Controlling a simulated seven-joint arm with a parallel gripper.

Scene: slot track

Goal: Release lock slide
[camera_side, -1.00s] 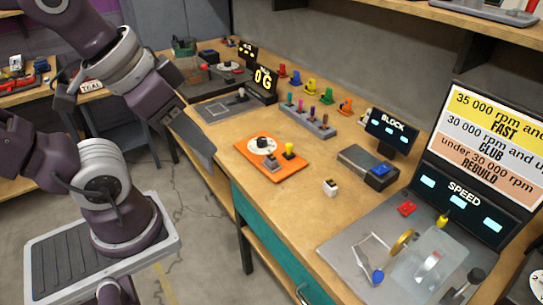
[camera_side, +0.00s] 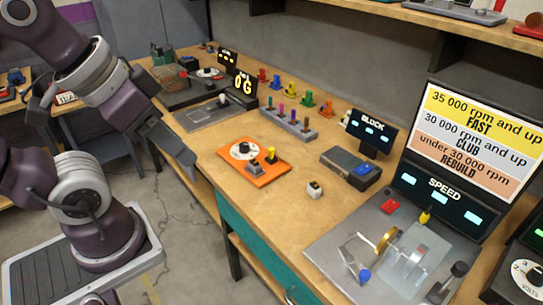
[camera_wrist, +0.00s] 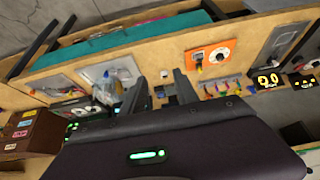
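My gripper (camera_side: 178,150) hangs at the left edge of the workbench, above and left of the orange plate, touching nothing that I can see. In the wrist view its two dark fingers (camera_wrist: 158,92) stand apart with nothing between them. A grey plate with slot lines (camera_side: 205,114) and a small grey-topped knob (camera_side: 223,100) lies on the bench beyond my gripper. No part is labelled as a lock slide, and I cannot tell which piece it is. The orange plate (camera_side: 262,180) carries a white dial, a grey block and a yellow knob.
A small white cube (camera_side: 314,190) and a grey box with a blue top (camera_side: 350,167) sit mid-bench. A rack of coloured pegs (camera_side: 290,123) stands behind. A grey plate with a clear block (camera_side: 415,255) is at right. The front bench strip is clear.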

